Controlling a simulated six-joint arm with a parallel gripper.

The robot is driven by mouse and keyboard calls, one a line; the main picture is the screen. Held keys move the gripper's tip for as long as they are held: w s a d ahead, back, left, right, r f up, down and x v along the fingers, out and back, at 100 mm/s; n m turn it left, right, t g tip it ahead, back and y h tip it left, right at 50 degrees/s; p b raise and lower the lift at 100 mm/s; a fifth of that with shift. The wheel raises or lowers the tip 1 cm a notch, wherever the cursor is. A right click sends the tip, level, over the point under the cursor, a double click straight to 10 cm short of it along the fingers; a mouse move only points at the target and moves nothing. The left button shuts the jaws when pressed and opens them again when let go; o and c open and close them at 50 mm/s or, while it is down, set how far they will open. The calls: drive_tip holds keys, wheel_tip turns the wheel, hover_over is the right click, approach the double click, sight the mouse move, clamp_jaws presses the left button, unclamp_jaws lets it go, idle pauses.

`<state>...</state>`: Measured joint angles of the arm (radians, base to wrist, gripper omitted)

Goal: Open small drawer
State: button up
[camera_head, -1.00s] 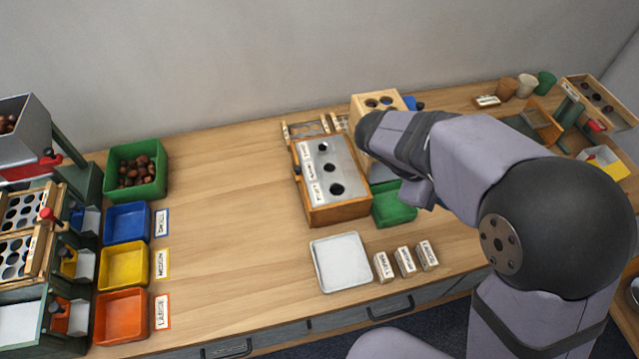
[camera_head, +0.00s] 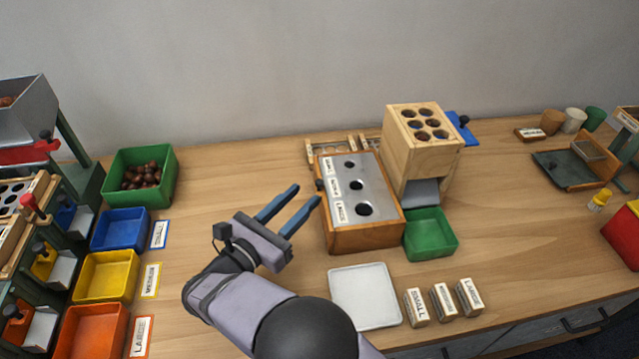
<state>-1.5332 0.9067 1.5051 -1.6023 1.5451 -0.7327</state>
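My gripper (camera_head: 293,198) is open and empty, with its two blue fingers apart. It is above the table, left of the wooden box with a metal top (camera_head: 352,208) and right of the yellow tray. The box top has three holes and labels, and a dark knob (camera_head: 320,185) shows on its left side. Grey drawer fronts with dark handles (camera_head: 585,319) lie under the table's front edge at the lower right. On the left, the green machine has small dark-knobbed parts by the trays (camera_head: 66,213). I cannot tell which of these is the small drawer.
Blue (camera_head: 120,230), yellow (camera_head: 106,277) and orange (camera_head: 92,331) trays line the left, by a green bin of chestnuts (camera_head: 140,190). A white tray (camera_head: 364,296), labelled blocks (camera_head: 443,300), a wooden tower (camera_head: 420,150) and a green tray (camera_head: 430,236) stand right.

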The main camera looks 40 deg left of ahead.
sight(317, 183)
drive_tip(key=shift+w, duration=3.6)
clamp_jaws()
